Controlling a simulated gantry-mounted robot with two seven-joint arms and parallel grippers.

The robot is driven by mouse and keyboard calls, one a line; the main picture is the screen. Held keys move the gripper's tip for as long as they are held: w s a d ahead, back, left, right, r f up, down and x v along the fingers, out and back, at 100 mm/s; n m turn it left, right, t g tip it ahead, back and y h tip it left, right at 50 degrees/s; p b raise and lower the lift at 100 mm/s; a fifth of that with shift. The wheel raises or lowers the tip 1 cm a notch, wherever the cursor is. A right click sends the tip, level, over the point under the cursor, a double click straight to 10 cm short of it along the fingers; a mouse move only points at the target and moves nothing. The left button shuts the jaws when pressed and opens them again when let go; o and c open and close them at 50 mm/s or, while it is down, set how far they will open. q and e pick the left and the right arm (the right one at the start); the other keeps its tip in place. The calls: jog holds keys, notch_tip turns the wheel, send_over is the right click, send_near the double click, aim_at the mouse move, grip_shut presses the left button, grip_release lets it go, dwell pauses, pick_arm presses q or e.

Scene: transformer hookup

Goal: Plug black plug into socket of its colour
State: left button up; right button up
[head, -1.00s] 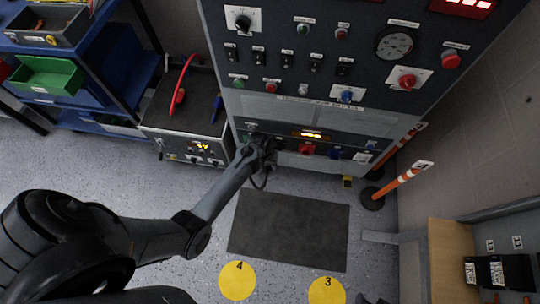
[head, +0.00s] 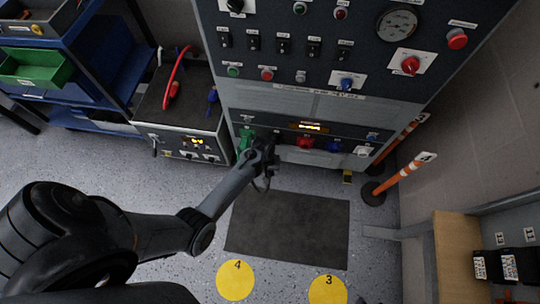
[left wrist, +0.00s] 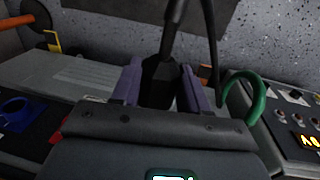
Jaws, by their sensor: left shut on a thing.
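My left gripper (head: 264,152) is at the lower front panel of the tall cabinet, just right of a green socket or plug (head: 246,139). In the left wrist view its two purple fingers are shut on the black plug (left wrist: 159,82), whose black cable runs upward. In the head view the plug is mostly hidden by the gripper. A red socket (head: 305,143), a blue socket (head: 334,146) and a white socket (head: 362,151) sit in a row to the right. No black socket can be made out; the gripper covers part of the row. My right gripper is not in view.
A green cable (left wrist: 246,88) curves close beside the gripper. A box with a lit display (head: 185,135) stands left of the cabinet, with red and blue leads on top. The dark floor mat (head: 287,228) is clear.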

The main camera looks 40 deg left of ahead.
pick_arm(q)
jog(key=shift+r, duration=0.2)
jog(key=shift+w+a+f, duration=0.15)
jog(key=shift+w+f, duration=0.05)
jog(key=shift+w, duration=0.05)
jog(key=w+a, duration=0.1)
jog(key=w+b, duration=0.1)
jog(key=shift+w+a, duration=0.35)
jog(key=shift+a, duration=0.05)
jog(key=shift+w+a+b, duration=0.65)
jog(key=shift+w, duration=0.3)
jog(key=shift+p, duration=0.3)
jog(key=shift+w+a, duration=0.2)
jog(key=shift+w, duration=0.1)
jog(key=shift+w+a+b, duration=0.75)
jog(key=shift+w+b, duration=0.35)
dwell(0.4)
